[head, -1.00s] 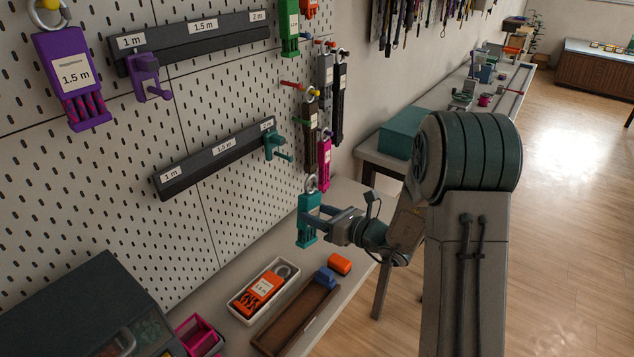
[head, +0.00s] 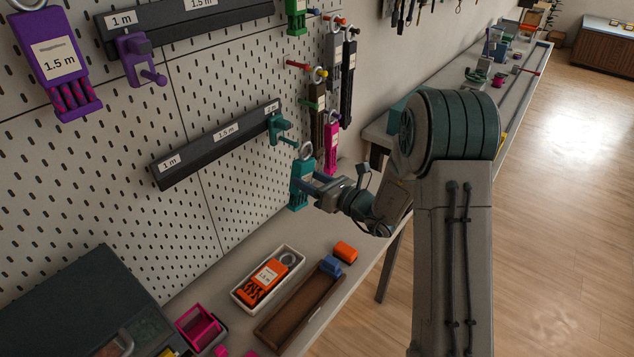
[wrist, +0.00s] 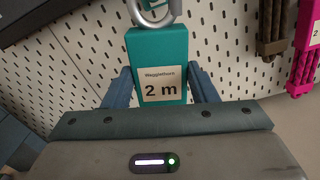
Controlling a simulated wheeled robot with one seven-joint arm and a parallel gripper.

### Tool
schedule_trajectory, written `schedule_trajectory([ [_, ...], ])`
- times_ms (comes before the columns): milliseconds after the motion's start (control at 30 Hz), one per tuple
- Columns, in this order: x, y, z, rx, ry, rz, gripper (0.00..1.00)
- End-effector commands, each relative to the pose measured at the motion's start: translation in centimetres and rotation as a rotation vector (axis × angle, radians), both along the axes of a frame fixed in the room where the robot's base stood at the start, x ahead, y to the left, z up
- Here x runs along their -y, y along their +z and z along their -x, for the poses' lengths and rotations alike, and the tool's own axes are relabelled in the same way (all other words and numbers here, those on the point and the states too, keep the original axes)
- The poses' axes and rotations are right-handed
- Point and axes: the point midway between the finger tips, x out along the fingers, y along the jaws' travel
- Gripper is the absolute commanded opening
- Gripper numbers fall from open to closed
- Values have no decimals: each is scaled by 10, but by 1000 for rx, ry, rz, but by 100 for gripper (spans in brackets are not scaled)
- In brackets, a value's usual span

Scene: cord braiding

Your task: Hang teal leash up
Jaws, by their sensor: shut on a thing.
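The teal leash (head: 301,184) is a teal block with a metal ring on top, held upright in front of the pegboard. In the wrist view the teal leash (wrist: 158,55) shows a white "2 m" label, with its ring partly cut off at the top edge. My gripper (head: 312,180) is shut on it, with blue-grey fingers on both sides of the block in the wrist view (wrist: 160,88). A teal peg holder (head: 281,129) sits on the lower dark rail (head: 215,147) near its 2 m end, just above and left of the leash's ring.
Magenta (head: 331,146), brown, grey and black leashes hang on pegs right of the teal one. A purple leash (head: 58,65) hangs upper left. The bench below holds a white tray (head: 240,296) with an orange leash, a brown tray (head: 270,338) and an orange block (head: 345,251).

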Motion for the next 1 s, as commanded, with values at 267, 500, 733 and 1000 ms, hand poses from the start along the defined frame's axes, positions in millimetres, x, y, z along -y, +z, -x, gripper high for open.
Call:
schedule_trajectory([
  [267,-15,0,-13,3,1,-1,24],
  [500,-29,0,-23,3,0,0,24],
  [733,-39,0,-30,2,0,-1,24],
  [1000,-43,0,-34,1,0,-1,24],
])
